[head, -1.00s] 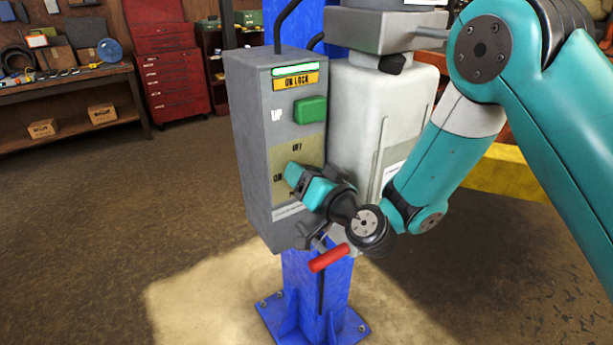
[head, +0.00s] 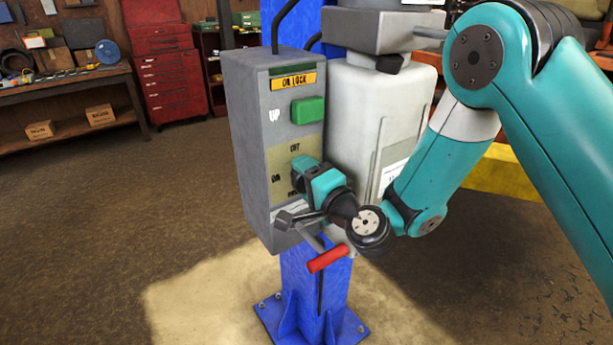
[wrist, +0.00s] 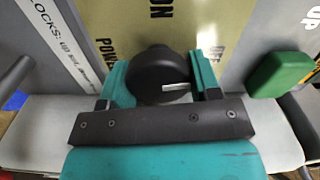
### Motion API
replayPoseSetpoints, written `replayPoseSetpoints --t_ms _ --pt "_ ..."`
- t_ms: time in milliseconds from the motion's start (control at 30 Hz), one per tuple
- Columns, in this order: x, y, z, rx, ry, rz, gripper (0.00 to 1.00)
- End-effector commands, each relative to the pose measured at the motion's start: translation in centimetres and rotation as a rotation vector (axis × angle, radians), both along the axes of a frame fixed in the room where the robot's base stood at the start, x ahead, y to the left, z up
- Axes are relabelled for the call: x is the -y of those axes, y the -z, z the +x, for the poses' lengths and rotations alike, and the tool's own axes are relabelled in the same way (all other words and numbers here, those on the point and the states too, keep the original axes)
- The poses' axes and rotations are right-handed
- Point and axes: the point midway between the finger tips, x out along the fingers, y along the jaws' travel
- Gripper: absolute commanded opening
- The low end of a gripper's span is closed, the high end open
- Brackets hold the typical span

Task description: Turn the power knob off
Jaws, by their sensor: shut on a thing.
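The power knob (wrist: 160,75) is black and round, with a white mark pointing right in the wrist view, toward the green button's side. My gripper (wrist: 163,80) has its two teal fingers on either side of the knob and is shut on it. In the head view my gripper (head: 303,170) is against the tan plate on the grey control box (head: 245,150) and hides the knob. The plate (head: 312,148) reads OFF at the top and ON at the left. The strip light (head: 292,69) above the yellow ON LOCK label is dark.
A green UP button (head: 308,110) sits above the plate. A grey lever with a red grip (head: 328,259) sticks out below my gripper. The box is on a blue post (head: 318,285), beside a whitish tank (head: 365,125). The floor at left is clear.

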Motion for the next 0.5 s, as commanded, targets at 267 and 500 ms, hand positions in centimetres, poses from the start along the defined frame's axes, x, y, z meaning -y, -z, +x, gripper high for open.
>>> replayPoseSetpoints --t_ms 267,500 --pt "-0.01 0.45 -0.19 -0.081 -0.003 0.101 0.33" --pt "-0.01 0.48 -0.19 -0.105 -0.002 0.137 0.34"
